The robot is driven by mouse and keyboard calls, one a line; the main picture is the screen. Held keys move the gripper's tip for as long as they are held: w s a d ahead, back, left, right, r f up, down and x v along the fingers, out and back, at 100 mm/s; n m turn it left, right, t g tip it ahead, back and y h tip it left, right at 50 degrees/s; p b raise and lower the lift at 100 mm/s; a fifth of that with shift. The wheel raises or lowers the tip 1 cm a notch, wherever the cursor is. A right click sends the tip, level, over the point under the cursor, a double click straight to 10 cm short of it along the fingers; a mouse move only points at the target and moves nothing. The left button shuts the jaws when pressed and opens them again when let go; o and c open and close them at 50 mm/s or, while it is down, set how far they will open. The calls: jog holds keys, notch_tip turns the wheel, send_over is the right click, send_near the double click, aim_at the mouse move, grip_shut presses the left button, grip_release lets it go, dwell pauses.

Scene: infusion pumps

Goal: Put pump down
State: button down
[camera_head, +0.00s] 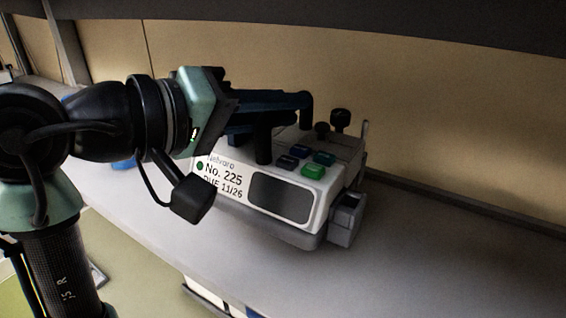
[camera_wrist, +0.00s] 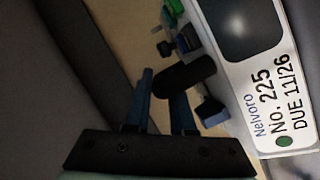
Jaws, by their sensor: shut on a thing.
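The pump (camera_head: 285,190) is a white box with a dark screen, coloured buttons and a label reading Nelvoro No. 225, DUE 11/26. It is over the grey shelf in the head view, slightly tilted in the picture. I cannot tell whether its base touches the shelf. In the wrist view the pump (camera_wrist: 285,75) fills the upper right. My gripper (camera_head: 292,103) reaches across the pump's top from the left and is shut on its dark handle. In the wrist view my blue fingers (camera_wrist: 163,95) are by the dark handle (camera_wrist: 188,74); the grip itself is partly hidden.
The grey shelf (camera_head: 420,250) is clear to the right and in front of the pump. A tan wall (camera_head: 440,120) rises behind, and a dark overhang (camera_head: 400,25) crosses above. A blue item (camera_head: 122,163) is partly hidden behind my arm.

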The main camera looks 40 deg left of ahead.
aim_at(287, 144)
jog(key=shift+f+b, duration=1.85)
jog(key=shift+f, duration=0.2)
jog(key=shift+r, duration=0.15)
jog(key=c, duration=1.2)
grip_release()
jog(key=shift+f, duration=0.3)
jog(key=o, duration=0.4)
jog(key=shift+o, duration=0.2)
